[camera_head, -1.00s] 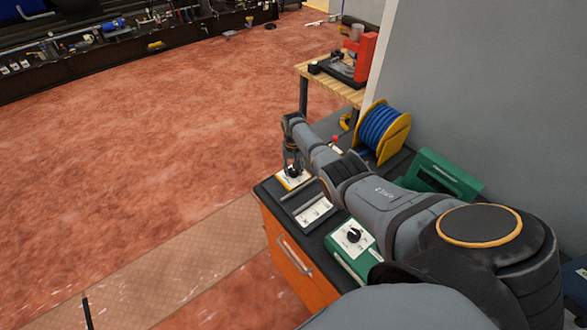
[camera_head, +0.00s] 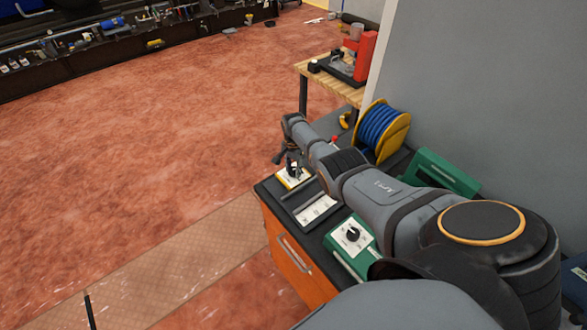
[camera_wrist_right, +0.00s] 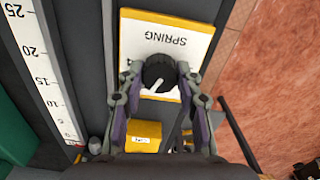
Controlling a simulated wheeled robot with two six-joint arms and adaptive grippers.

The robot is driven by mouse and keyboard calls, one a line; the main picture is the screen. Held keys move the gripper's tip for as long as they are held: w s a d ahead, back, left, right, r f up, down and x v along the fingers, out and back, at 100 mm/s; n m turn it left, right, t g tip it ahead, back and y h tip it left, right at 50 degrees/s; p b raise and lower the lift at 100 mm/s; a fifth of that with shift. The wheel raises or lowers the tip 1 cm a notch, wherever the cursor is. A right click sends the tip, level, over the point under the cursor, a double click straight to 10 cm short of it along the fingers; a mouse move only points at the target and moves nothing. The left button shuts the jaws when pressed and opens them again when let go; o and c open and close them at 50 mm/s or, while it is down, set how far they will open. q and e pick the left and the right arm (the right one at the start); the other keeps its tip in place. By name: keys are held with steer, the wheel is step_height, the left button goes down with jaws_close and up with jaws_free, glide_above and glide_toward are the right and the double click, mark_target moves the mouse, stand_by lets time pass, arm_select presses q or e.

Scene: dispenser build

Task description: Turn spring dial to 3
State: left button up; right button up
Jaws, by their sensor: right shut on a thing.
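The spring dial panel (camera_wrist_right: 140,45) is white with a yellow edge and the word SPRING, upside down in the right wrist view. Its round black knob (camera_wrist_right: 159,70) has a white pointer, which points down and slightly left in that view. My right gripper (camera_wrist_right: 162,75) is shut on the knob, one finger on each side. The numbers around the knob are not readable. In the head view the panel (camera_head: 298,182) sits at the far left corner of the dark bench top, under my right gripper (camera_head: 288,168). My left gripper is not in view.
A green box with another black dial (camera_head: 353,234) stands nearer on the bench. A yellow reel of blue hose (camera_head: 382,130) and a green case (camera_head: 445,170) stand by the wall. A yellow block (camera_wrist_right: 145,130) is near the panel.

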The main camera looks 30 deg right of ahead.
mark_target(294, 169)
steer(key=shift+m, duration=0.6)
steer(key=o, duration=1.2)
steer(key=shift+c, duration=0.2)
step_height(294, 169, up, 12)
